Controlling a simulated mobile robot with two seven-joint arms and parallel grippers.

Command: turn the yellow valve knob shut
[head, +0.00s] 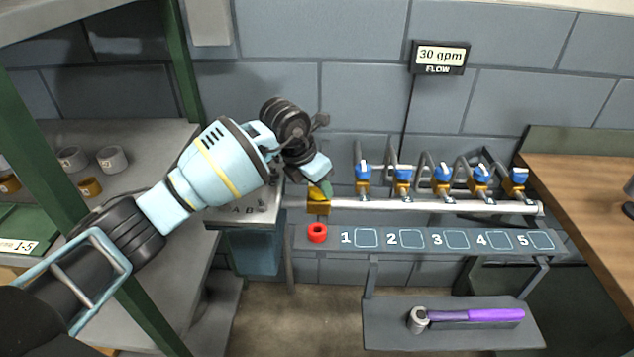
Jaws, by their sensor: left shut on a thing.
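The yellow valve knob (318,207) is at the left end of the horizontal silver pipe (440,207), above the left end of a grey shelf. My left gripper (322,190) reaches down to it from the upper left. Its fingers are shut on the knob and hide its upper part. I cannot tell how far the knob is turned. A wall display (440,57) labelled FLOW reads 30 gpm. My right gripper is not in view.
Several blue-topped brass valves (403,177) stand along the pipe. A red ring (317,232) lies on the numbered shelf (335,245) below. A purple-handled tool (475,315) lies on a lower shelf. A wooden counter (585,190) is at right, and a green post (150,310) is at left.

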